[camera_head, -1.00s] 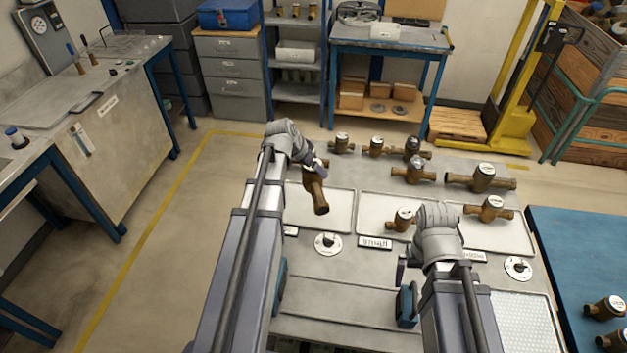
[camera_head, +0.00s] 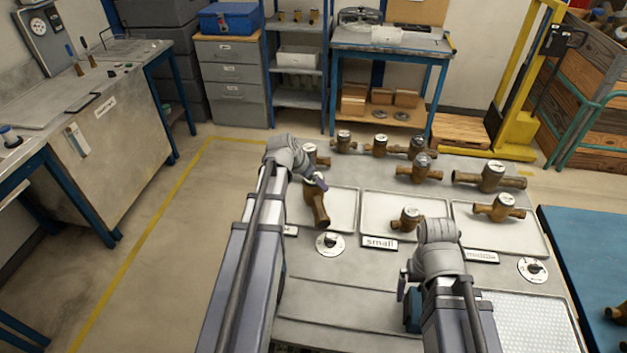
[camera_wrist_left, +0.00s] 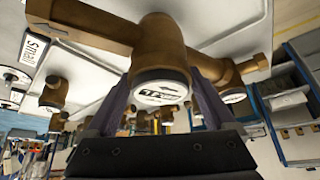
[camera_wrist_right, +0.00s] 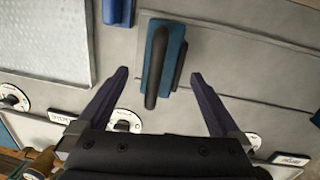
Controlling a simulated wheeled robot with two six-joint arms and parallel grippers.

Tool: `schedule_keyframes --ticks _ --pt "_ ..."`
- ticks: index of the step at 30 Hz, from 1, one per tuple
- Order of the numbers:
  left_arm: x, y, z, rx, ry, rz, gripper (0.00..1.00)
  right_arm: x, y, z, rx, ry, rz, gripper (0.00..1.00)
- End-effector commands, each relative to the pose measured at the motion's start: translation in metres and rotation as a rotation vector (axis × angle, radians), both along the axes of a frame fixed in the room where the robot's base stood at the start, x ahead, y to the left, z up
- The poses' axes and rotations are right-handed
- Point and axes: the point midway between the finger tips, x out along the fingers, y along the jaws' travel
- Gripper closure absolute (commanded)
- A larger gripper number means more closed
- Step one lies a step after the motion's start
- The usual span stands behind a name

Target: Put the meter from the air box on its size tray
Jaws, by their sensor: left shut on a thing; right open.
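My left gripper (camera_head: 318,181) is shut on a bronze meter (camera_head: 317,206) with a round white dial. It holds the meter over the left tray (camera_head: 345,208); whether it touches the tray is unclear. In the left wrist view the held meter (camera_wrist_left: 160,62) sits between the fingers, its pipe running sideways. The middle tray (camera_head: 425,203), labelled "small", bears one meter (camera_head: 407,218). The right tray (camera_head: 525,238), whose label is partly hidden, bears another meter (camera_head: 499,208). The left tray's label is mostly hidden. My right gripper (camera_wrist_right: 158,75) is open and empty above the bench front.
Several bronze meters, including a large one (camera_head: 489,177), stand behind the trays. A blue handle-like part (camera_wrist_right: 165,62) lies below the right gripper. A perforated mat (camera_head: 520,318) is at front right, beside a blue table (camera_head: 590,255).

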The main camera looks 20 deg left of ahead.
Motion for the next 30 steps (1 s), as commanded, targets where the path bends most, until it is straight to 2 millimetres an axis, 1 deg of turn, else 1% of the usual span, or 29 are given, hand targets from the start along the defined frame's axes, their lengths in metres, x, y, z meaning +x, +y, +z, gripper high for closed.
schedule_keyframes --ticks 1,4,13,18,19,21,30 --pt "0.0005 -0.0001 -0.0108 -0.001 -0.003 0.001 1.0 0.0001 0.0 -0.0111 0.0 0.0 0.0 0.0" --pt "0.0005 -0.0002 -0.0177 -0.001 -0.003 0.001 1.0 0.0 0.0 -0.0179 0.0 0.0 -0.001 0.0" --pt "0.0005 -0.0001 -0.0165 -0.001 -0.003 0.001 1.0 0.0 0.0 -0.0168 0.0 0.0 -0.001 0.0" --pt "0.0005 -0.0001 -0.0207 -0.001 -0.003 0.001 1.0 0.0 0.0 -0.021 0.0 0.0 -0.001 0.0" --pt "-0.0001 0.0 -0.02 0.0 0.0 0.0 0.08 0.0 0.0 -0.0199 0.0 0.0 -0.001 0.0" --pt "0.0 0.0 -0.0197 0.0 0.0 0.0 0.01 0.0 0.0 -0.0197 0.0 0.0 -0.001 0.0" --pt "0.0 0.0 -0.0187 0.0 0.0 0.0 0.0 0.0 0.0 -0.0186 0.0 0.0 -0.001 0.0"
